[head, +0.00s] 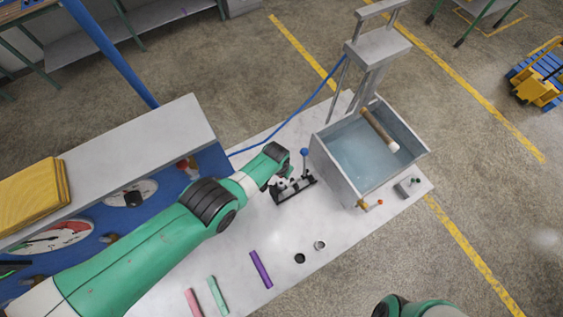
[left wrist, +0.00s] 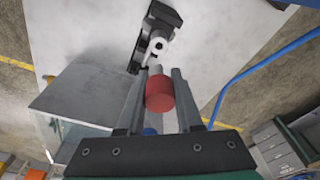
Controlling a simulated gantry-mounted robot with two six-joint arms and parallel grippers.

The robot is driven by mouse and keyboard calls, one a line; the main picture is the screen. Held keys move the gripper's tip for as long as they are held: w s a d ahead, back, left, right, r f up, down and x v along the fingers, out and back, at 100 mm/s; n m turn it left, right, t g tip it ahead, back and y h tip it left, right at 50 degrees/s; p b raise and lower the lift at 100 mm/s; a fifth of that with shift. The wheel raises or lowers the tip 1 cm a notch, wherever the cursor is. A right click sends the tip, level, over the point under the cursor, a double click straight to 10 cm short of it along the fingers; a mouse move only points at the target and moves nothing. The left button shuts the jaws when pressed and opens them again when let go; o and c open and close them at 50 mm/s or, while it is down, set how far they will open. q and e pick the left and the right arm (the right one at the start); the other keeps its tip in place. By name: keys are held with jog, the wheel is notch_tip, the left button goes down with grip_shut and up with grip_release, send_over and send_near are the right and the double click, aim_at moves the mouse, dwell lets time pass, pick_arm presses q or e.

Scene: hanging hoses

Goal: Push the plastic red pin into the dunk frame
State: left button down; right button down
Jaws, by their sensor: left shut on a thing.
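The red plastic pin (left wrist: 159,94) shows as a thick red cylinder between the fingers of my left gripper (left wrist: 157,85) in the left wrist view. The gripper is shut on it. In the head view my left gripper (head: 284,180) is over the white table beside a black fixture, and the pin is hidden or too small to tell. A grey metal frame (head: 372,48), which may be the dunk frame, rises at the back of a water-filled tank (head: 326,168). My right gripper is not in view; only part of its arm shows at the bottom.
A black fixture (head: 293,189) stands left of the tank; it also shows in the left wrist view (left wrist: 152,42). A blue ball knob (head: 304,152) is near it. Purple (head: 261,269), green (head: 217,295) and pink (head: 193,303) pieces lie on the table (head: 225,255).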

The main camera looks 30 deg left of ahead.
aim_at(282, 181)
pick_arm(q)
jog(key=shift+f+b, duration=2.25)
jog(key=shift+f, duration=0.3)
jog(key=shift+f+b, duration=0.8)
jog(key=shift+b, duration=0.05)
jog(key=c, duration=0.5)
grip_release()
